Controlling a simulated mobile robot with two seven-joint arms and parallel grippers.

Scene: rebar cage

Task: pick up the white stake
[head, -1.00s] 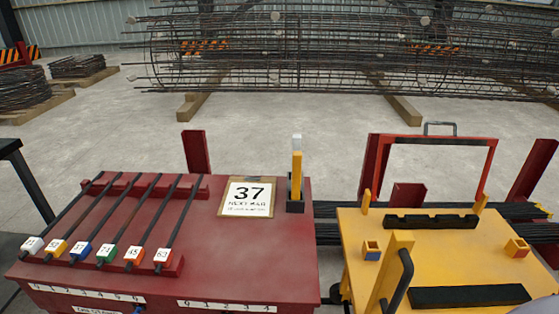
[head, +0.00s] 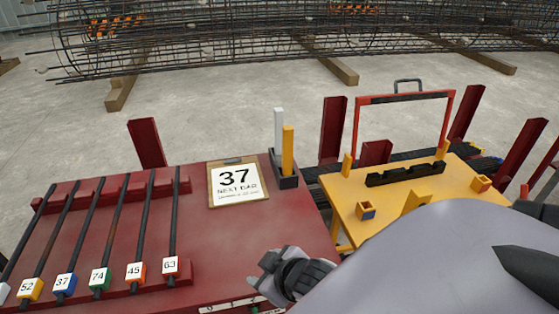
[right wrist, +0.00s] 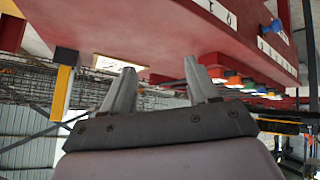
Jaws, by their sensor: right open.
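The white stake (head: 278,128) stands upright in a small dark holder (head: 288,182) at the right edge of the red table (head: 210,240). A yellow stake (head: 288,150) stands in the same holder, just right of it and partly in front. My right gripper (head: 264,274) is low over the table's front part, nearer to me than the holder and apart from it. In the right wrist view its two fingers (right wrist: 160,72) are spread with nothing between them. That view shows the yellow stake (right wrist: 62,92) upside down at left; I cannot make out the white stake there. My left gripper is not in view.
A "37 NEXT BAR" board (head: 238,183) lies left of the holder. Several dark bars (head: 112,225) with numbered coloured ends lie in racks further left. A yellow table (head: 340,200) with a red frame (head: 450,120) stands at right. Red posts (head: 146,144) rise behind.

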